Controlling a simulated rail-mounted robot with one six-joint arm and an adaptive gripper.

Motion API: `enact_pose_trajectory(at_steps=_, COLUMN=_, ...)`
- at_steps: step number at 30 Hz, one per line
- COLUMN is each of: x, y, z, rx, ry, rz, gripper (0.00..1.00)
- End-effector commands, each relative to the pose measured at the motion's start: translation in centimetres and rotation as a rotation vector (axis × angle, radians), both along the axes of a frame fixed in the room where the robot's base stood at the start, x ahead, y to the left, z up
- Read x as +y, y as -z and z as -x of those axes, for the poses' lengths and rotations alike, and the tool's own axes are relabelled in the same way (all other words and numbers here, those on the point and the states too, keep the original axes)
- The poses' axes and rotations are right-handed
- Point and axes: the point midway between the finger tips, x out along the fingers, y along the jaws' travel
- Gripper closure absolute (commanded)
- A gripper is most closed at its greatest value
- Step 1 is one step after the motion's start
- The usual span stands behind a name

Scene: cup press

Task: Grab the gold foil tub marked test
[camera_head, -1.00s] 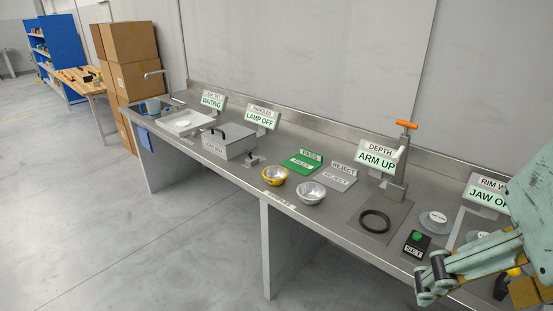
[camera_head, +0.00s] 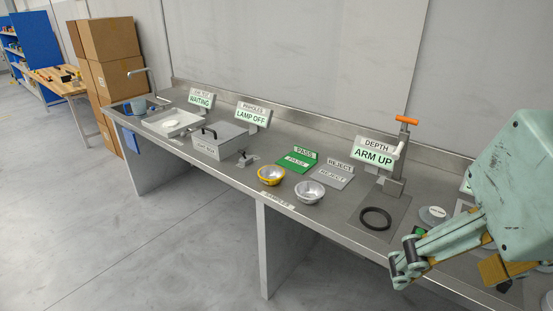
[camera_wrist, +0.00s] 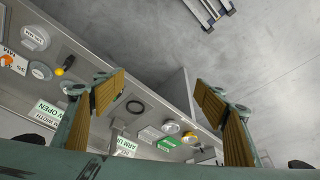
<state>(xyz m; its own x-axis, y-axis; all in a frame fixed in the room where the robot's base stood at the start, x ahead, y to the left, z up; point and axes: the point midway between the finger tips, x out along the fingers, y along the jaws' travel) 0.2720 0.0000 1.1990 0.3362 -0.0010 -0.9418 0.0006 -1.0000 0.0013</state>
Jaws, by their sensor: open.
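A gold-yellow tub with a silvery inside (camera_head: 268,182) stands upright on the steel bench, left of a silver tub (camera_head: 310,196). I cannot read any mark on either. In the wrist view the gold tub (camera_wrist: 190,139) and the silver tub (camera_wrist: 171,127) appear small and distant, beyond and below the right finger pad. My gripper (camera_wrist: 160,82) is open, with nothing between its yellow-brown pads. In the head view it hangs over the bench's right front part, well right of the tubs and apart from them.
A black ring (camera_head: 375,224) and the depth press with its orange handle (camera_head: 407,120) stand between tubs and gripper. The green PASS plate (camera_head: 297,162) and grey REJECT plate (camera_head: 332,176) lie behind the tubs. A light box (camera_head: 219,146) is further left. The front floor is clear.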

Motion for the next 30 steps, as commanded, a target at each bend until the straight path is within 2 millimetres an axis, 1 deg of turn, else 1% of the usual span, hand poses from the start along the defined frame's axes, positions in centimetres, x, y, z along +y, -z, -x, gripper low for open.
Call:
enact_pose_trajectory(at_steps=4, x=0.1, y=-0.1, z=-0.2, rx=0.001, ry=-0.004, rz=-0.001, gripper=0.34)
enact_pose_trajectory(at_steps=8, x=0.3, y=-0.5, z=-0.9, rx=0.003, ry=-0.017, rz=-0.001, gripper=0.34)
enact_pose_trajectory(at_steps=13, x=0.8, y=-1.3, z=-2.7, rx=0.010, ry=-0.054, rz=-0.004, gripper=0.34)
enact_pose_trajectory(at_steps=17, x=1.4, y=-2.1, z=-4.7, rx=0.015, ry=-0.093, rz=-0.006, gripper=0.34)
enact_pose_trajectory(at_steps=24, x=2.7, y=-3.5, z=-9.1, rx=0.024, ry=-0.176, rz=-0.012, gripper=0.34)
enact_pose_trajectory(at_steps=30, x=3.8, y=-4.3, z=-12.9, rx=0.030, ry=-0.245, rz=-0.018, gripper=0.34)
